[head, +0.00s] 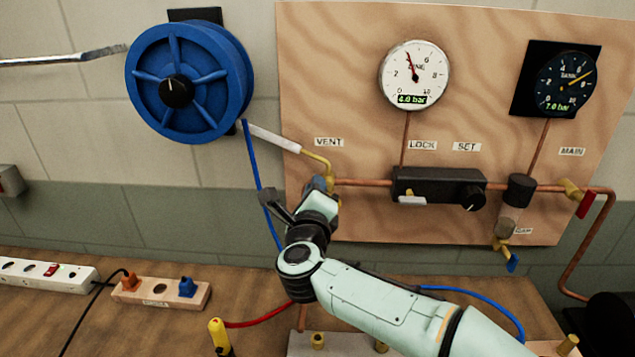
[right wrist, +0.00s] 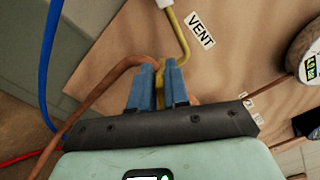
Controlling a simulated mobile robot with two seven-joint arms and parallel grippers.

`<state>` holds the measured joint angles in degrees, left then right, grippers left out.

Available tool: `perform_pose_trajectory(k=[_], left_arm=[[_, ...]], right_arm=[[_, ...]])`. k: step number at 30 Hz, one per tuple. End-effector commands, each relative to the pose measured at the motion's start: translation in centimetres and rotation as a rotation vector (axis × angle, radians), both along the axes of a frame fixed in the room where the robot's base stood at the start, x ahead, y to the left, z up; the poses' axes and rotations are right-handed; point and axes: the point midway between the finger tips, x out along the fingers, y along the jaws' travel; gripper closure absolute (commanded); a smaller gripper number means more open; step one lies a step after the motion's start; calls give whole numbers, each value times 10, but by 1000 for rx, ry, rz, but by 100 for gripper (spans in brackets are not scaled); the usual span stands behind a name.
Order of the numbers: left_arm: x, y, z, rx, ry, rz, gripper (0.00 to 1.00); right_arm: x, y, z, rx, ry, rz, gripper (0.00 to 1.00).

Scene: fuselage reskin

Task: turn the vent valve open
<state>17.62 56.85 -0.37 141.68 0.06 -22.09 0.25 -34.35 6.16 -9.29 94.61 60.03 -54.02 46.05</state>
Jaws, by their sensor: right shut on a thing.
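The vent valve (head: 330,181) sits on the wooden panel below the VENT label (head: 329,142), where a bent brass pipe (head: 322,160) meets the copper line. My right gripper (head: 322,185) reaches up to it from below. In the right wrist view its two blue fingers (right wrist: 159,88) are closed around a brass-coloured part of the valve (right wrist: 160,78). The fingers and wrist hide most of the valve and its handle, so its turn position cannot be told. A whitish tube (head: 272,137) slopes up left from the brass pipe. My left gripper is not in view.
A black regulator block (head: 438,185) is right of the valve. A white gauge (head: 414,75) and a black gauge (head: 566,82) are above. A blue hose (head: 252,165) hangs from the blue reel (head: 188,82), close left of my gripper. Power strips (head: 160,292) lie on the bench.

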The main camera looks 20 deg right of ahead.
Motion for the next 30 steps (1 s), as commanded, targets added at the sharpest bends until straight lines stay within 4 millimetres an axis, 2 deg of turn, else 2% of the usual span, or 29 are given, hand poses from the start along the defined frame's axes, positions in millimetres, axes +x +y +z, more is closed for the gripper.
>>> perform_pose_trajectory(k=[15,30], left_arm=[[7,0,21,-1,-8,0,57],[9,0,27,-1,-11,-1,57]], right_arm=[[2,4,-11,-386,189,-1,100],[2,4,-17,-522,254,1,100]])
